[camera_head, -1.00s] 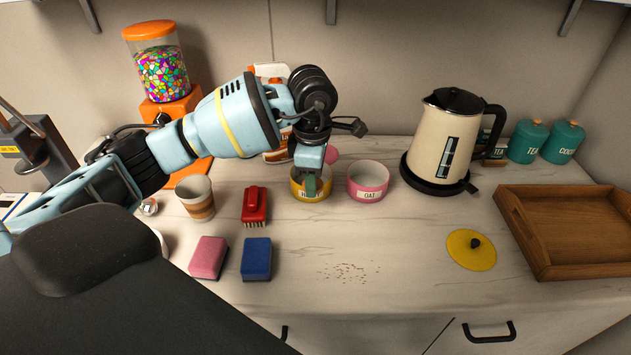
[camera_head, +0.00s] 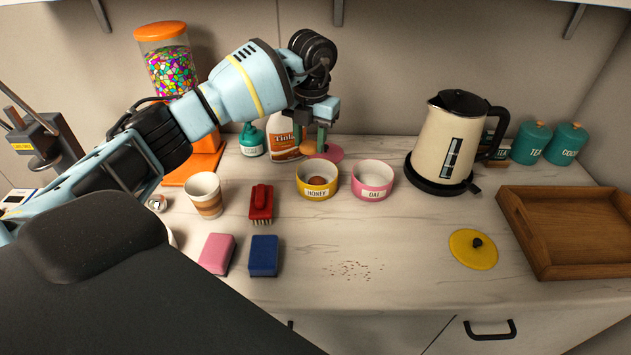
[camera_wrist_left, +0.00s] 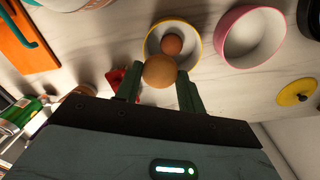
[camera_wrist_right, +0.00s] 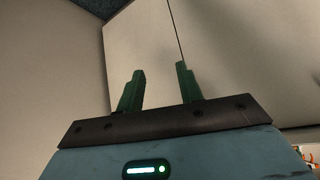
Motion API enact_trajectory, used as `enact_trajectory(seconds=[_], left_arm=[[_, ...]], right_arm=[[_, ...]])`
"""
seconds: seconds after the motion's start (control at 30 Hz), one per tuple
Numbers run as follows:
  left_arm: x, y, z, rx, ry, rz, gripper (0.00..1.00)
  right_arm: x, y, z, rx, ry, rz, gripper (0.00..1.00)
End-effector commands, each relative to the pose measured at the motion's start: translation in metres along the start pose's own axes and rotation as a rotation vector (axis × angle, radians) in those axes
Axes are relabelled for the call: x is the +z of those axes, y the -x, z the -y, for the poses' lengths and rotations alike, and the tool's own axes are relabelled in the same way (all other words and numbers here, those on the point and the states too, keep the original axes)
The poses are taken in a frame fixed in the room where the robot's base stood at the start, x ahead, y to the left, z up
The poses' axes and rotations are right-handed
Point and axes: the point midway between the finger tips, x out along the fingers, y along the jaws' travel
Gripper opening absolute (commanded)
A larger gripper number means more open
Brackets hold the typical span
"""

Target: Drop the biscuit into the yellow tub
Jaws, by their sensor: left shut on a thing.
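The yellow tub (camera_head: 317,193), labelled HONEY, stands on the counter with a round brown biscuit (camera_head: 320,180) lying inside. My left gripper (camera_head: 311,143) is behind and above the tub in the head view. It is shut on another round brown biscuit, which shows between the green fingertips in the left wrist view (camera_wrist_left: 160,70). There the tub (camera_wrist_left: 152,43) and the biscuit in it (camera_wrist_left: 172,44) lie just beyond the held one. My right gripper (camera_wrist_right: 159,85) is open and empty, facing plain wall and panel surfaces; it is outside the head view.
The pink OAT tub (camera_head: 373,193) stands right beside the yellow one. A red brush (camera_head: 261,203), striped cup (camera_head: 205,194), kettle (camera_head: 446,140) and spray bottle (camera_head: 283,138) stand around. A yellow lid (camera_head: 473,250) and wooden tray (camera_head: 570,230) are at right. The front middle is mostly clear, with crumbs.

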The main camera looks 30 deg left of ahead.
Motion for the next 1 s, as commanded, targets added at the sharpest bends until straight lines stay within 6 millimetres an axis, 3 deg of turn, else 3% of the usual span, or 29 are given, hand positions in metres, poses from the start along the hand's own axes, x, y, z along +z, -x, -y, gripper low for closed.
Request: enact_trajectory(seconds=[0.27, 0.63, 1.0], left_arm=[[0.0, -0.015, 0.001, 0.0, -0.003, -0.003, 0.18], [-0.001, -0.055, 0.002, 0.002, -0.004, -0.005, 0.18], [0.0, -0.059, 0.003, -0.001, -0.004, 0.003, 0.18]], right_arm=[[0.01, -0.002, 0.003, -0.001, -0.011, 0.017, 0.36], [0.036, -0.008, 0.006, -0.007, -0.021, 0.061, 0.36], [0.029, -0.011, 0.005, -0.007, -0.018, 0.047, 0.36]])
